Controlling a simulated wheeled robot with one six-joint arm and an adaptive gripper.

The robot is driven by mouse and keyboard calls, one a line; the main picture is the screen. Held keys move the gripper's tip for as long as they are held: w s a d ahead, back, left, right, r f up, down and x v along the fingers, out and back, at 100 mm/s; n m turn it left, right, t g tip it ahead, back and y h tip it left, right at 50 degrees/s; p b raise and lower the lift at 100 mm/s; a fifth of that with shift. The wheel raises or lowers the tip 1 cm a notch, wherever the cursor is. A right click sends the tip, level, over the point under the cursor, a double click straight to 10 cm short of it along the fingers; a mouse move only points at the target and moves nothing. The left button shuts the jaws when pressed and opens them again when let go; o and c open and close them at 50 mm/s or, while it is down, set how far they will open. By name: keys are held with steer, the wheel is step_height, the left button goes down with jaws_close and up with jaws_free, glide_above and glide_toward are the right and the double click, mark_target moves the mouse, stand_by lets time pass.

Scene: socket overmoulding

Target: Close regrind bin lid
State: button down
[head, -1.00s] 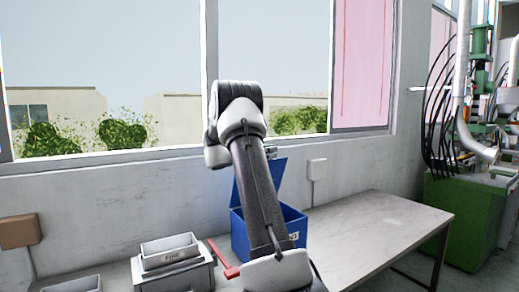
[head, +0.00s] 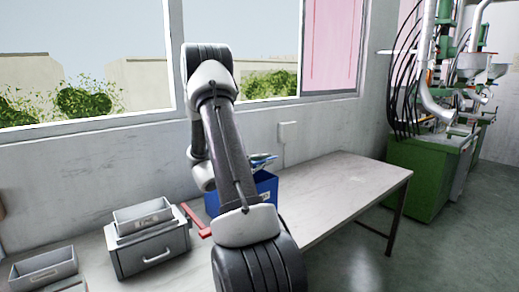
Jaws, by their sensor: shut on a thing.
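The blue regrind bin (head: 267,188) stands on the bench against the wall, largely hidden behind my arm. Its lid (head: 262,168) shows only as a small blue sliver above the bin's rim, tilted rather than flat. My gripper (head: 263,159) shows as a small pale shape at the lid's upper edge, just right of my forearm. It is shut on the lid. The fingertips are too small and covered to make out clearly.
A grey drawer box (head: 150,250) with a small open tray (head: 143,217) on top stands left of the bin. A red bar (head: 196,220) lies beside the bin. The bench top (head: 335,190) to the right is clear. Green machines (head: 425,175) stand beyond.

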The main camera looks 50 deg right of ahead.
steer(key=shift+s+a+f+m, duration=0.1)
steer(key=shift+s+f+m, duration=0.15)
steer(key=shift+f, duration=0.5)
steer(key=shift+s+f+m, duration=0.15)
steer(key=shift+f+m, duration=0.2)
steer(key=shift+f, duration=0.35)
steer(key=c, duration=1.6)
jaws_free()
steer(key=shift+o, duration=0.2)
steer(key=v, duration=1.2)
steer(key=shift+w, duration=0.1)
